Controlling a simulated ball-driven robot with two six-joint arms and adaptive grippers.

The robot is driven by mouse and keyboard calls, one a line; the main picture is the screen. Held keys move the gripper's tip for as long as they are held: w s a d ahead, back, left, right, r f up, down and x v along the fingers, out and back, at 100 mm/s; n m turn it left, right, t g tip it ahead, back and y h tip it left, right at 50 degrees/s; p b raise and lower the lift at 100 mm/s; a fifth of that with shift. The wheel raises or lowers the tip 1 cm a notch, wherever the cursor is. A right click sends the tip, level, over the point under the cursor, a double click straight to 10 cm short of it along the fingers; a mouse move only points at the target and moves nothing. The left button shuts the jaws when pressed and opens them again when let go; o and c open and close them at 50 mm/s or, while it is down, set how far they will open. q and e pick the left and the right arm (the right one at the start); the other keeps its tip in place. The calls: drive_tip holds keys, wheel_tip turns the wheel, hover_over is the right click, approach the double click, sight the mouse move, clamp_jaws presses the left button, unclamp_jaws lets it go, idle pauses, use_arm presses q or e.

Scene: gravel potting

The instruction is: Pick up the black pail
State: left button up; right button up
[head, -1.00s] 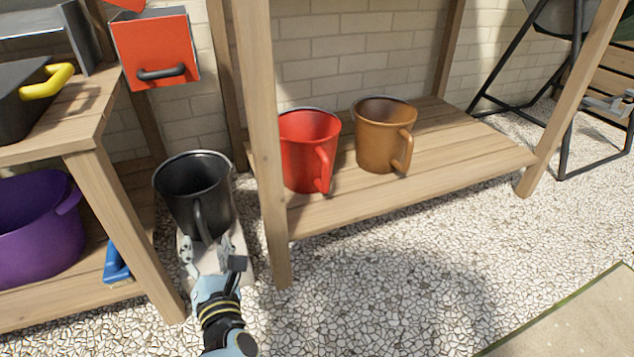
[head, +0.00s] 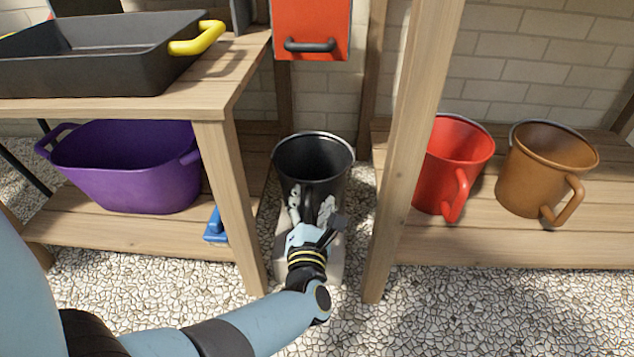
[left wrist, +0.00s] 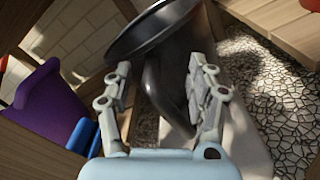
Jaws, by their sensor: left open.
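The black pail (head: 310,158) stands upright on a pale block (head: 331,270) between two wooden units. Its handle faces me. My left gripper (head: 311,204) is at the near side of the pail, low on its front. In the left wrist view, the open fingers of my left gripper (left wrist: 160,72) lie on either side of the black pail's handle (left wrist: 155,88), and the pail's wall and rim fill the space beyond. I cannot tell whether either finger touches the handle. My right gripper is not in view.
Wooden posts (head: 232,200) and (head: 405,170) flank the pail closely. A red pail (head: 455,150) and a brown pail (head: 540,165) stand on the right shelf. A purple tub (head: 125,170) and a blue item (head: 216,228) are at left. A red box (head: 311,22) hangs above.

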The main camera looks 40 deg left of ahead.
use_arm(q)
clamp_jaws()
idle(0.4)
drive_tip(key=shift+s, duration=0.1)
idle(0.3)
